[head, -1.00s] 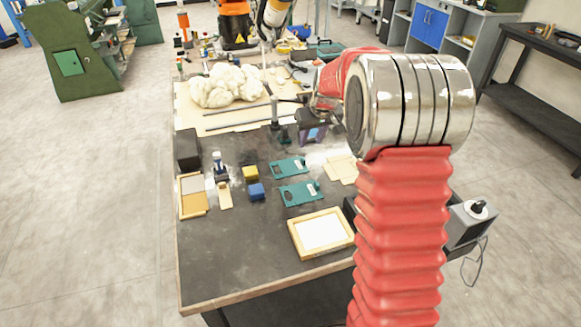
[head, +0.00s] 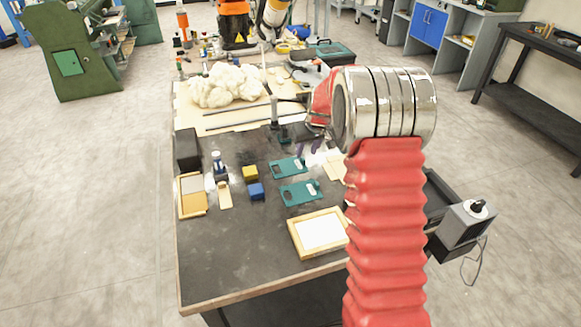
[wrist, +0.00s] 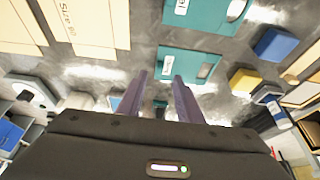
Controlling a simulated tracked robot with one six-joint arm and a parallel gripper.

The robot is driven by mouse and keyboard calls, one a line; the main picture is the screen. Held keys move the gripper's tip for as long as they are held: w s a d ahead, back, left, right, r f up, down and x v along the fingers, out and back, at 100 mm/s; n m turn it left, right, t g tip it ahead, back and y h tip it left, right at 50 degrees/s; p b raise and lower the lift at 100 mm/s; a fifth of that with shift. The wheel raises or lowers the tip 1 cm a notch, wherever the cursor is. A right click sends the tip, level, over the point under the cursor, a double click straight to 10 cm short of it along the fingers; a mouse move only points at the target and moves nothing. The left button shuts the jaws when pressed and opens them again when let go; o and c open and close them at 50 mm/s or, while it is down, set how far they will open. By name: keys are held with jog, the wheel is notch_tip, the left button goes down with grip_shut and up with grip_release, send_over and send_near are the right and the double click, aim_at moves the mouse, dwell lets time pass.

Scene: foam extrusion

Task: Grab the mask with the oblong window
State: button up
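Two teal masks lie flat on the dark table. The far mask (head: 288,167) also shows in the wrist view (wrist: 178,64), just beyond my fingertips. The near mask (head: 300,192) shows at the top of the wrist view (wrist: 195,14), partly cut off. Each has a pale label and a window. The far mask's window looks narrow and the near one's rounder, but I cannot be sure which is oblong. My gripper (wrist: 160,76) is open and empty, its two purple fingers apart. In the head view, the arm hides most of it.
A yellow block (head: 250,173) and a blue block (head: 256,191) lie left of the masks. A wood-framed screen (head: 320,232) lies in front, and pale cards (wrist: 95,22) lie beside the masks. A dark post (head: 274,135) stands behind. The table's front left is clear.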

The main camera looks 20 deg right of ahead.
aim_at(304, 159)
jog(key=shift+w+f, duration=0.25)
jog(key=shift+f, duration=0.3)
jog(key=shift+x, duration=2.6)
jog(key=shift+w, duration=0.15)
jog(key=shift+c, duration=0.5)
grip_shut()
